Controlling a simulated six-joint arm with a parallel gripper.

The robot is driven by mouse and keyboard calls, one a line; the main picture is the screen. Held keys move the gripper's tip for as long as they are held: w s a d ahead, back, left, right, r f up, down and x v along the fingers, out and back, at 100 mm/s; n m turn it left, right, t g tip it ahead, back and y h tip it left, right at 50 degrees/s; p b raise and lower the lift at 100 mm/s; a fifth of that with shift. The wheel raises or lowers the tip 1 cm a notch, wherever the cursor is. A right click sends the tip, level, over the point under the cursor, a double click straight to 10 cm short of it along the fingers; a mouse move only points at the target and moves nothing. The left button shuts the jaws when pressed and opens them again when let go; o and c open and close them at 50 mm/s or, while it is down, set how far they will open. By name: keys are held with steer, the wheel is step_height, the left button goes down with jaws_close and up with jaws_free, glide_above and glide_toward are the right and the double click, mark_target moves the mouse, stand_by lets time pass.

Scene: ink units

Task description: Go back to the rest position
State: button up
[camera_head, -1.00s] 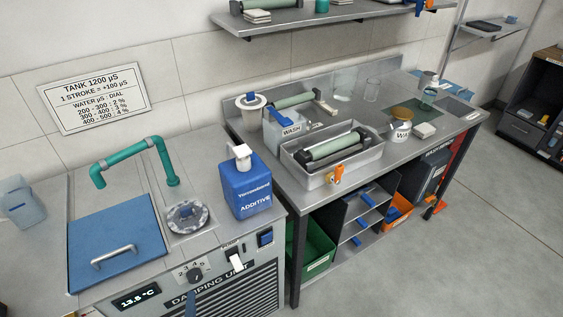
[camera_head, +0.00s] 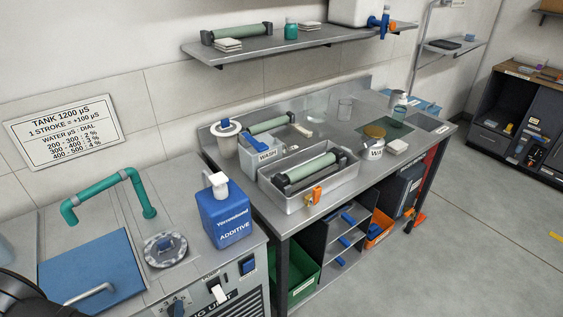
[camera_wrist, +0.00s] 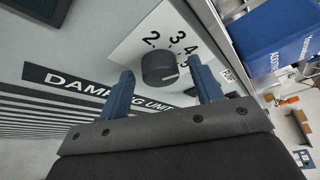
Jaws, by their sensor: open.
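My gripper (camera_wrist: 163,88) shows in the wrist view with its two blue fingers apart and nothing held between them. The dark dial knob (camera_wrist: 160,69) of the damping unit shows between and just beyond the fingertips, on a white scale plate with numbers. I cannot tell whether either finger touches it. In the head view the dial (camera_head: 177,308) is at the bottom edge, partly cut off, and my fingers are not clearly seen. A dark rounded part of my arm is in the lower left corner.
The blue additive bottle (camera_head: 226,212) stands on the unit near the teal pipe (camera_head: 137,177) and blue lid (camera_head: 92,272). To the right, a bench holds a grey tray (camera_head: 307,192) with a roller. A shelf (camera_head: 290,50) hangs above. The floor at right is clear.

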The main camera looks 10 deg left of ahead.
steer(key=shift+r+m+g, duration=0.15)
steer(key=shift+m+g, duration=0.45)
steer(key=shift+m, duration=0.5)
